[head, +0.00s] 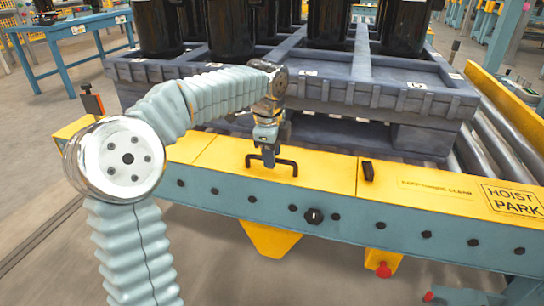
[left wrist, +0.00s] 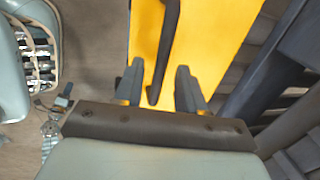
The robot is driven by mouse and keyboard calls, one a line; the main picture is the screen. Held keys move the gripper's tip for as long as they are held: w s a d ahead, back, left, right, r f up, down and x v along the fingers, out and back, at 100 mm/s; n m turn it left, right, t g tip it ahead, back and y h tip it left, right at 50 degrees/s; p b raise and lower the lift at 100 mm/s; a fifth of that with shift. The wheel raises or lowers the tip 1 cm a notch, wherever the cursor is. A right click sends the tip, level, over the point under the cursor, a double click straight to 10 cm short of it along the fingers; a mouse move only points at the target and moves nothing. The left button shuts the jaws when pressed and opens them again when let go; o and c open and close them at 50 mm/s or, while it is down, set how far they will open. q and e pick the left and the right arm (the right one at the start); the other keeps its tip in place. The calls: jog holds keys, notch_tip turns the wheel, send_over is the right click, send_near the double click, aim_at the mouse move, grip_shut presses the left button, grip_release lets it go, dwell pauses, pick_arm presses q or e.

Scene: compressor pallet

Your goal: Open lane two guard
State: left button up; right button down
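A yellow guard panel (head: 318,178) lies flat and closed on top of the blue-grey beam, in front of the pallet. A black bar handle (head: 286,163) stands on it. My left gripper (head: 268,160) points down at the handle from above. In the left wrist view, the two fingers of the left gripper (left wrist: 160,66) are apart. The dark handle (left wrist: 168,40) runs between them over the yellow panel (left wrist: 205,35), with gaps on both sides. Whether the fingers reach below the bar cannot be told. My right gripper is not in view.
A dark plastic pallet (head: 330,95) carrying black compressors (head: 230,28) stands just behind the beam. A small black block (head: 368,172) sits right of the handle. A black knob (head: 314,216) is on the beam's front. Rollers (head: 480,150) lie at right.

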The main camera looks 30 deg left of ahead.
pick_arm(q)
jog(key=shift+f, duration=0.1)
grip_shut()
dwell(0.4)
